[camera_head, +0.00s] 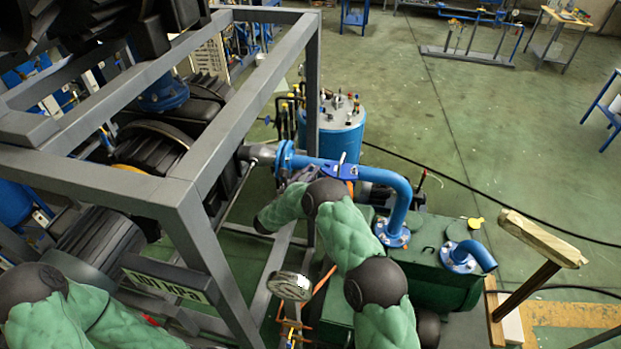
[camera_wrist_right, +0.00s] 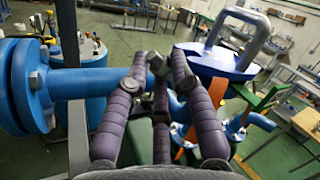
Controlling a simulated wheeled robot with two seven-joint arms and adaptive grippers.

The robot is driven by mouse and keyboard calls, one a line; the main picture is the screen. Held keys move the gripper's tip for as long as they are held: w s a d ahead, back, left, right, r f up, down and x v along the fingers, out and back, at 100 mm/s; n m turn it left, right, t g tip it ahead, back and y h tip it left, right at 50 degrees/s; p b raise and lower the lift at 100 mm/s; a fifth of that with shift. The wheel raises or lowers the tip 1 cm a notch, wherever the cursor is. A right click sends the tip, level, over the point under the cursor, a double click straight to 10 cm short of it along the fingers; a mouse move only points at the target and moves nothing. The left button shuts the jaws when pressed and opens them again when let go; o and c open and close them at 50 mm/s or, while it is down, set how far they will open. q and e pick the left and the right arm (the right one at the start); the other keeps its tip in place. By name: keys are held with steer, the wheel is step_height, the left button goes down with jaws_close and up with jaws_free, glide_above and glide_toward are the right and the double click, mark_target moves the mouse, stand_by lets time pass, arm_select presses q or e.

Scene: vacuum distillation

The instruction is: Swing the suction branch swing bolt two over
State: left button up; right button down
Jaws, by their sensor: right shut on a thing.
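A blue suction branch pipe (camera_head: 385,178) runs right from a bolted flange (camera_head: 285,160) and bends down to a green tank. My right gripper (camera_head: 303,174) is at the branch, just right of that flange. In the right wrist view, its purple padded fingers (camera_wrist_right: 158,66) are shut on a small dark metal piece between their tips, apparently the swing bolt. The fingers hide most of it, and I cannot tell its angle. A blue plate with a grey handle (camera_wrist_right: 240,35) is just beyond, right of the fingers. My left arm shows at lower left; its gripper is out of frame.
A grey steel frame (camera_head: 190,195) stands close on the left of my right arm. A pressure gauge (camera_head: 289,286) is below it. The green tank (camera_head: 440,285), a blue vessel (camera_head: 340,128) and a wooden-topped post (camera_head: 540,238) stand around. Open floor lies beyond.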

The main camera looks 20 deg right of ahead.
steer(key=shift+r+m, duration=0.1)
steer(key=shift+m, duration=0.3)
steer(key=c, duration=1.2)
jaws_free()
steer(key=v, duration=1.2)
steer(key=shift+r, duration=0.2)
